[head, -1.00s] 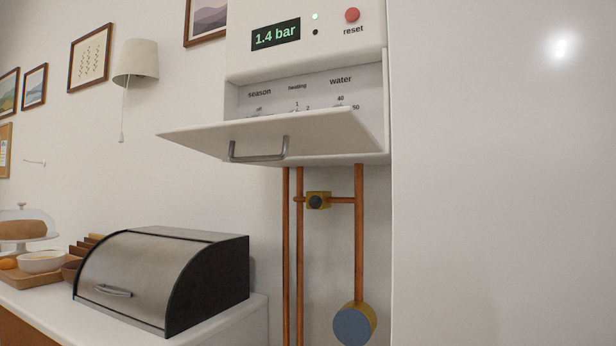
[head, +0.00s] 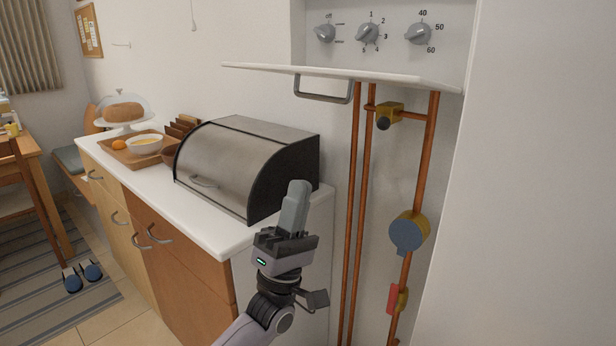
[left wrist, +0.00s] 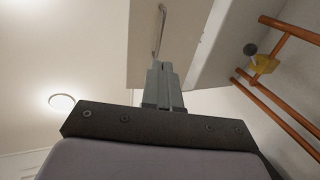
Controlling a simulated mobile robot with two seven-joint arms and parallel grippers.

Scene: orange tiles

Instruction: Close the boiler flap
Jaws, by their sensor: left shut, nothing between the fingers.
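The boiler flap (head: 400,78) is a white panel that stands open, folded down and sticking out about level below the boiler's recessed dials. A grey metal handle (head: 322,96) hangs from its underside near the front edge. My left gripper (head: 296,192) is shut and empty, pointing up below the flap and handle, apart from them in the head view. In the left wrist view the shut fingers (left wrist: 162,72) point up toward the flap's underside (left wrist: 190,35), and the handle (left wrist: 160,28) shows just past their tips. Whether they touch cannot be told. My right gripper is not in view.
Copper pipes (head: 354,200) with a yellow valve (head: 390,112) and a blue round gauge (head: 407,232) run down below the boiler. A bread bin (head: 225,160) stands on the white counter (head: 215,228) to the left. A tall white surface (head: 540,180) stands on the right.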

